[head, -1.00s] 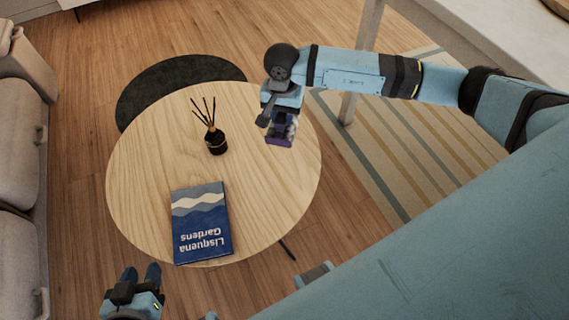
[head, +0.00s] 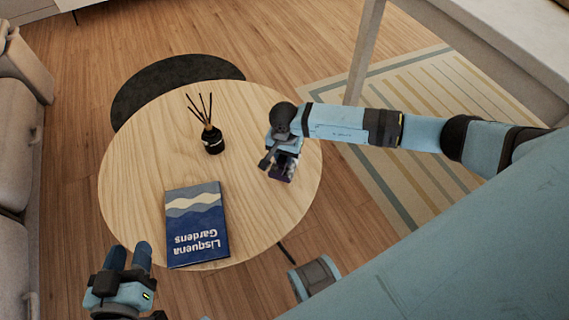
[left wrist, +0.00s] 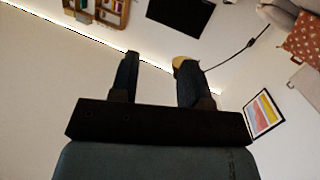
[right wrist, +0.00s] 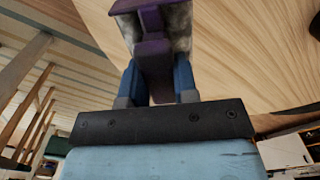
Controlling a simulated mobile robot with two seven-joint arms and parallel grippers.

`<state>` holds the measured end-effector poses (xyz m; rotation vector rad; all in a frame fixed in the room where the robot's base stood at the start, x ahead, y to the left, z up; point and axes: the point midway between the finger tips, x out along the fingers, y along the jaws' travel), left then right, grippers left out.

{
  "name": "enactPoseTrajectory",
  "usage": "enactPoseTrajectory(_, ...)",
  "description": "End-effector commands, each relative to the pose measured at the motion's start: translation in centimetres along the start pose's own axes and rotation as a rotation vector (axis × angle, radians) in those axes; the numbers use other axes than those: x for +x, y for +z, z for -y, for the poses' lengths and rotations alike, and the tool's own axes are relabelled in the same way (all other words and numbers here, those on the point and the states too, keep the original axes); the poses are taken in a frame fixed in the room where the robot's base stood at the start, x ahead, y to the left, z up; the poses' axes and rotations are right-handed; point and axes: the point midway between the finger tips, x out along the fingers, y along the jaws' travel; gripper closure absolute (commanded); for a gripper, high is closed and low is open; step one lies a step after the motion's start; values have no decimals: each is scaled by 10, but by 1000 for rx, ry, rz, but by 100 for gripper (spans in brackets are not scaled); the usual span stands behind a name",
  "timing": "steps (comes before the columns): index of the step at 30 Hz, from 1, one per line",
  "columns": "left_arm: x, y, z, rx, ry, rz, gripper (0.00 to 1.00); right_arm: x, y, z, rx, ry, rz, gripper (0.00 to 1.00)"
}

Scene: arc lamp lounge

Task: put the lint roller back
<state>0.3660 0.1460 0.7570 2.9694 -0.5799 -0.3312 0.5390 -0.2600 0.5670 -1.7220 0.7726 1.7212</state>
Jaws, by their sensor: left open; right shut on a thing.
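The lint roller (head: 284,170) has a purple handle and a pale grey roll. My right gripper (head: 277,157) is shut on it, over the right part of the round wooden table (head: 250,215). I cannot tell whether the lint roller touches the table. In the right wrist view, the purple handle of the lint roller (right wrist: 152,55) is between the fingers of my right gripper (right wrist: 156,82). My left gripper (head: 132,256) is open and empty, left of the table's near edge. It also shows in the left wrist view (left wrist: 156,75).
A blue book (head: 197,225) lies on the table's near left part. A dark reed diffuser (head: 212,141) stands left of my right gripper. The tabletop between book and right gripper is clear. A beige sofa (head: 18,160) is at left, and a striped rug (head: 400,190) at right.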

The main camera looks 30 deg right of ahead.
Motion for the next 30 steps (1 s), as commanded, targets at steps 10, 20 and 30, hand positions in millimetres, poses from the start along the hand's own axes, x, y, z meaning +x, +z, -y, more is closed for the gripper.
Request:
enactPoseTrajectory(10,1,-13,-9,-20,28,-87,57,42,0,0,0,0,0,95)
enactPoseTrajectory(20,4,-21,-9,-14,33,-108,57,43,0,0,-1,0,0,95)
enactPoseTrajectory(30,3,-22,-12,-16,40,-118,57,44,0,0,-1,0,1,47)
